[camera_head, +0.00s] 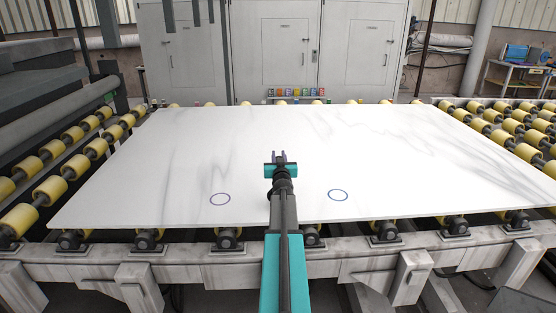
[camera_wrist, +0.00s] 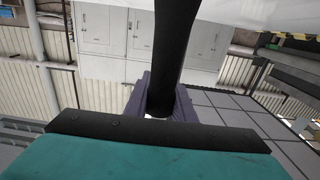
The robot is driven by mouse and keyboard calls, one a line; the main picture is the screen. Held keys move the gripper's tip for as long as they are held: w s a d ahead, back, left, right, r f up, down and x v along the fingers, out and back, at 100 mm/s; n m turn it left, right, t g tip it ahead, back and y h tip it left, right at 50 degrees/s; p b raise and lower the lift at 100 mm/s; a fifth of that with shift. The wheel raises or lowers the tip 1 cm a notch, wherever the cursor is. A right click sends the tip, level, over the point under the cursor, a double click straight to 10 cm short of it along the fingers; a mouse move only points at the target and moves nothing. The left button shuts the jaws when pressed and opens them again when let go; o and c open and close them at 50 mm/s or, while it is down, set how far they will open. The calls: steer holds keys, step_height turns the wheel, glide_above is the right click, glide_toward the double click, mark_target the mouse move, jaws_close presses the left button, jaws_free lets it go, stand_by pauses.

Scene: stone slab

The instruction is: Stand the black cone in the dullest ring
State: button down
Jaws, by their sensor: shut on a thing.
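My gripper (camera_head: 279,157) is over the middle of the white slab (camera_head: 400,150), beyond both rings in the head view. In the wrist view its purple fingers (camera_wrist: 160,105) are shut on the black cone (camera_wrist: 174,45), which runs up to the top edge of that picture. In the head view I cannot make out the cone at the fingers. Two thin ring outlines lie on the slab near its front edge. The left ring (camera_head: 220,193) looks greyer and duller. The right ring (camera_head: 338,189) is a stronger blue. Both rings are empty.
Yellow rollers flank the slab on the left (camera_head: 50,190) and right (camera_head: 510,125). A row of small coloured items (camera_head: 296,92) stands beyond the far edge, before grey cabinets (camera_head: 285,45). The slab around the rings is clear, though my arm passes between them.

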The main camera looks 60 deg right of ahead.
steer(key=shift+s+p+x, duration=0.25)
steer(key=shift+p+x, duration=0.15)
steer(key=shift+x, duration=1.8)
steer(key=shift+d+f, duration=0.15)
steer(key=shift+w+d+f, duration=0.1)
steer(key=shift+d+f, duration=0.1)
steer(key=shift+f, duration=0.7)
steer(key=shift+w+d+f, duration=0.1)
steer(key=shift+d+f, duration=0.05)
steer(key=shift+f, duration=0.85)
steer(key=c, duration=1.5)
jaws_free()
